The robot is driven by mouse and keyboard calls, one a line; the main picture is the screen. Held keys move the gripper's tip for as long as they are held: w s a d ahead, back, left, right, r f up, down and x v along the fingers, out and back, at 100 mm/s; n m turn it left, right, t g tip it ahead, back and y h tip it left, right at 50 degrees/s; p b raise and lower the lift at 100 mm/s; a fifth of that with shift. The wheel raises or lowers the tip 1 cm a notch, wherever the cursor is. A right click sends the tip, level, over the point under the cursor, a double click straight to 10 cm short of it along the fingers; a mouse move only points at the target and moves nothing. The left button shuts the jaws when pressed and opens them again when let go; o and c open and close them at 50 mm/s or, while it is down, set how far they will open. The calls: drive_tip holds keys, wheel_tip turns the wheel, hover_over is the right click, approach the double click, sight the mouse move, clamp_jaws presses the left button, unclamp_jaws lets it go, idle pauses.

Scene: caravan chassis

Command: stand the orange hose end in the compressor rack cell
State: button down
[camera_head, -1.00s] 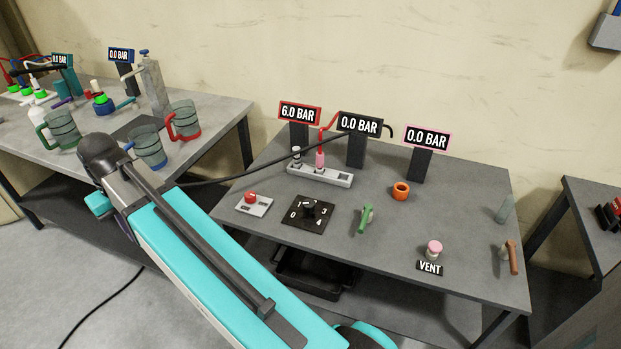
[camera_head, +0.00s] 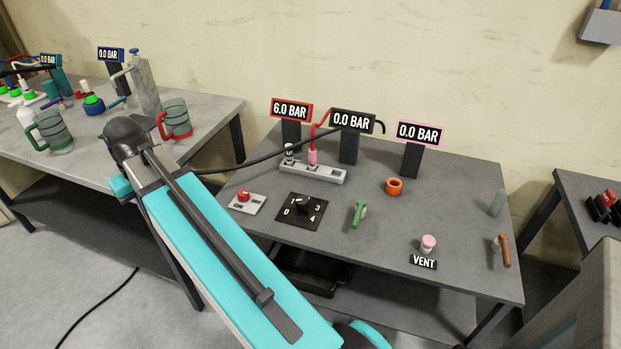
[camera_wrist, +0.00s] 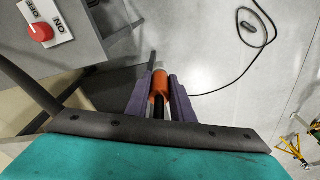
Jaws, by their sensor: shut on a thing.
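In the wrist view my gripper (camera_wrist: 160,84) is shut on the orange hose end (camera_wrist: 158,86), which sits between its two purple fingers with a dark hose below it. In the head view the gripper and the orange hose end are hidden. The rack (camera_head: 328,175), a light grey strip with cells, is on the middle table in the head view. A grey-and-black end (camera_head: 289,153) stands in its left part and a pink end (camera_head: 312,157) stands beside it. The right cell looks empty. My gripper is apart from the rack.
Gauges stand behind the rack; the red-framed one (camera_head: 291,110) reads 6.0 BAR. A red knob (camera_head: 244,195), black dial (camera_head: 303,209), green lever (camera_head: 359,213), orange ring (camera_head: 394,186) and pink VENT button (camera_head: 428,242) are on the table. Mugs stand on the left table.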

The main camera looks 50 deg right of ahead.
drive_tip(key=s+d+m+b, duration=0.1)
drive_tip(key=s+d, duration=0.3)
drive_tip(key=d, duration=0.4)
drive_tip(key=s+d+m, duration=0.1)
drive_tip(key=s+d, duration=0.3)
drive_tip(key=d, duration=0.4)
drive_tip(key=s+d+m+b, duration=0.1)
drive_tip(key=s+d+m, duration=0.1)
drive_tip(key=s+d, duration=0.35)
drive_tip(key=s+d+m+b, duration=0.1)
drive_tip(key=s+d+m, duration=0.1)
drive_tip(key=s+d, duration=1.4)
drive_tip(key=shift+s+d+m+h, duration=0.3)
drive_tip(key=shift+s+m, duration=0.1)
drive_tip(key=shift+s, duration=0.1)
drive_tip(key=shift+w+d+r+p, duration=0.1)
drive_tip(key=shift+w+d+p, duration=0.1)
drive_tip(key=shift+p, duration=0.9)
drive_tip(key=shift+w+d+p, duration=0.2)
drive_tip(key=shift+d+p, duration=0.1)
drive_tip(key=shift+p, duration=0.8)
drive_tip(key=d+p, duration=0.1)
drive_tip(key=p, duration=0.5)
drive_tip(key=shift+w+p, duration=0.35)
drive_tip(key=shift+p, duration=0.05)
